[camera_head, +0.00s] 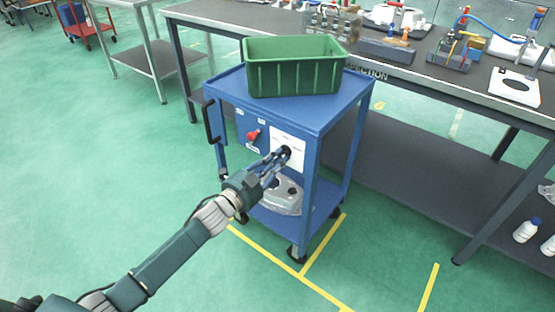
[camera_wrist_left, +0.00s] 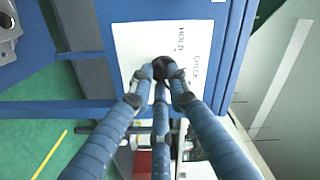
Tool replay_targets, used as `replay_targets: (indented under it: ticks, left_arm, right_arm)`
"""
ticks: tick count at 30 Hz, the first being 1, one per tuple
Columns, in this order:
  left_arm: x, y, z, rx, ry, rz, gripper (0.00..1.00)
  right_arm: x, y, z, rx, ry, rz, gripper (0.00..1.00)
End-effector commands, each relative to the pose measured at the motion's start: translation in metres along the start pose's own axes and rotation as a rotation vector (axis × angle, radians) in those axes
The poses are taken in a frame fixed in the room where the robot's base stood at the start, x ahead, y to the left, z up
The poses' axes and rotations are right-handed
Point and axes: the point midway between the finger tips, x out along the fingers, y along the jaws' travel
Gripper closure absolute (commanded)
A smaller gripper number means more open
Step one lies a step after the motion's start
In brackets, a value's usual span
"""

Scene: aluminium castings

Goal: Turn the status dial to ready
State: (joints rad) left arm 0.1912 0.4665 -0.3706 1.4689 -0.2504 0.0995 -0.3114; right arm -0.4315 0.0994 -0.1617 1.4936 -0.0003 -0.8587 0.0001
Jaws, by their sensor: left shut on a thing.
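The status dial is a small black knob (camera_head: 287,150) on a white label plate (camera_head: 290,140) on the front of the blue cart. In the left wrist view the dial (camera_wrist_left: 164,66) sits on the plate (camera_wrist_left: 140,45), with the words HOLD and CHECK readable on the plate. My left gripper (camera_head: 279,159) reaches the plate from the front. In the left wrist view its fingers (camera_wrist_left: 163,74) are closed around the dial. They hide part of the dial and the plate below it, and I cannot tell where the dial points. My right gripper is not in view.
A red knob (camera_head: 253,135) sits left of the plate. A long inspection bench (camera_head: 420,75) stands behind. The floor at left is clear.

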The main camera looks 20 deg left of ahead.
Motion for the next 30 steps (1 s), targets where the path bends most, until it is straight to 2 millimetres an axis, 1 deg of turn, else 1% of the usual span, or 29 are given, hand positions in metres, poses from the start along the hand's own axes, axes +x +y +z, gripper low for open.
replay_targets:
  ticks: [3, 4, 6, 7, 15, 19, 23, 30]
  left_arm:
    - [-0.001, 0.002, 0.001, 0.004, -0.002, 0.004, 1.00]
    - [-0.001, 0.002, 0.001, 0.004, -0.002, 0.004, 0.82]
    - [-0.001, 0.002, 0.001, 0.003, -0.002, 0.004, 0.68]
    - [-0.001, 0.002, 0.001, 0.003, -0.002, 0.004, 0.65]
    - [-0.001, 0.001, 0.001, 0.001, -0.001, 0.001, 0.65]
    - [-0.008, 0.002, 0.001, 0.001, -0.002, 0.003, 0.65]
    - [-0.028, 0.002, 0.001, 0.001, -0.002, 0.004, 0.65]
    - [-0.079, 0.002, 0.001, 0.001, -0.002, 0.005, 0.65]
  right_arm:
    - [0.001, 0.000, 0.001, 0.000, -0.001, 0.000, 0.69]
    - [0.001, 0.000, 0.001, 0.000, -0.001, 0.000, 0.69]
    - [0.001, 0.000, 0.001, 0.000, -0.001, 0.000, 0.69]
    - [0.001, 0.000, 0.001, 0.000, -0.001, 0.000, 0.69]
    - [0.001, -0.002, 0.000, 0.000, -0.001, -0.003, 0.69]
    - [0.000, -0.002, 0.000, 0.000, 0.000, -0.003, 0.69]
    - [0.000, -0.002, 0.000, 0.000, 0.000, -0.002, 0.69]
    - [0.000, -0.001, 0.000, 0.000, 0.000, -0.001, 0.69]
